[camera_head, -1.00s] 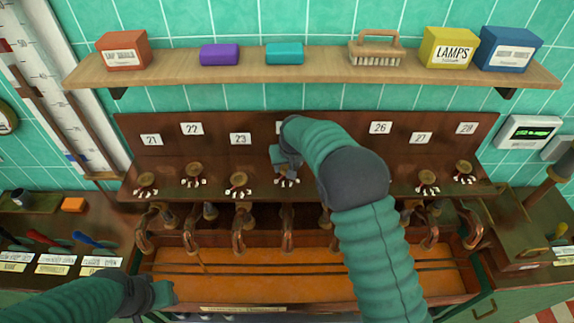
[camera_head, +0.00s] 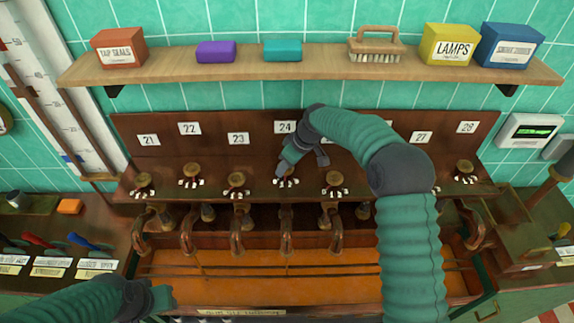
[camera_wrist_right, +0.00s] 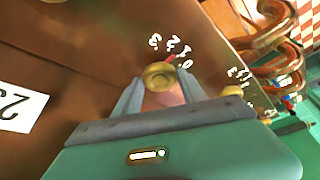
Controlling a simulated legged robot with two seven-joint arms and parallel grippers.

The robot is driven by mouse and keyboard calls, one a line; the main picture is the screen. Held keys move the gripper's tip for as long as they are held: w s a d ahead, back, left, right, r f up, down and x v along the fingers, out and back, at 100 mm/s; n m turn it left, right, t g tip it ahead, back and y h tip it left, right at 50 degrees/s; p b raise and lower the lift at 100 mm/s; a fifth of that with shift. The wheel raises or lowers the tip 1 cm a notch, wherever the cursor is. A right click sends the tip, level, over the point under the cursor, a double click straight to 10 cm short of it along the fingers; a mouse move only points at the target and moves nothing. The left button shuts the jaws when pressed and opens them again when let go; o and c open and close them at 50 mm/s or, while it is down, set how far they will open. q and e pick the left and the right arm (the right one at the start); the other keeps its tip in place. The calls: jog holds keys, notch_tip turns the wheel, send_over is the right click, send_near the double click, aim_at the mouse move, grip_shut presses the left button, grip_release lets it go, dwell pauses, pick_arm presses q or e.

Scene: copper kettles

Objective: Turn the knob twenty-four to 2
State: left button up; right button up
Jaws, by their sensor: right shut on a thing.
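Knob twenty-four (camera_head: 287,181) is a small brass knob on the dark wooden ledge, below the white 24 label (camera_head: 285,127). My right gripper (camera_head: 284,170) is at this knob and partly hides it in the head view. In the right wrist view, the round brass top of the knob (camera_wrist_right: 158,76) sits between the two fingers of my right gripper (camera_wrist_right: 158,84), which are shut on it. White digits 3, 2, 1 and 0 arc beside it, and a red mark shows near the 1. My left gripper (camera_head: 160,296) is low at the left, away from the knobs; its jaws are unclear.
Similar knobs stand close on both sides, such as the one below 23 (camera_head: 236,182) and one to the right (camera_head: 334,182). Copper pipes (camera_head: 240,228) hang below the ledge. A wooden shelf (camera_head: 220,71) with boxes and a brush runs above.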

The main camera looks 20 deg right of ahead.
jog(key=shift+w+d+n+g+y+p, duration=0.1)
jog(key=shift+n+g+y+p, duration=0.15)
jog(key=shift+n, duration=0.65)
jog(key=shift+d+n+g+y+p, duration=0.15)
jog(key=shift+n+g, duration=0.2)
jog(key=shift+n, duration=0.55)
jog(key=shift+a, duration=0.1)
jog(key=o, duration=1.4)
jog(key=shift+c, duration=0.2)
jog(key=b+v, duration=0.1)
jog(key=v, duration=0.3)
jog(key=shift+w+d+r+b, duration=0.1)
jog(key=shift+w+d+b, duration=0.05)
jog(key=shift+d+b, duration=0.2)
jog(key=s+d+b, duration=0.1)
jog(key=s+d, duration=0.1)
jog(key=d, duration=0.1)
jog(key=s+d+b, duration=0.2)
jog(key=d, duration=0.1)
jog(key=s+d+b, duration=0.1)
jog(key=s+d, duration=0.2)
jog(key=shift+d+r, duration=0.15)
jog(key=shift+d, duration=0.15)
jog(key=shift+d+r, duration=0.1)
jog(key=shift+d, duration=0.1)
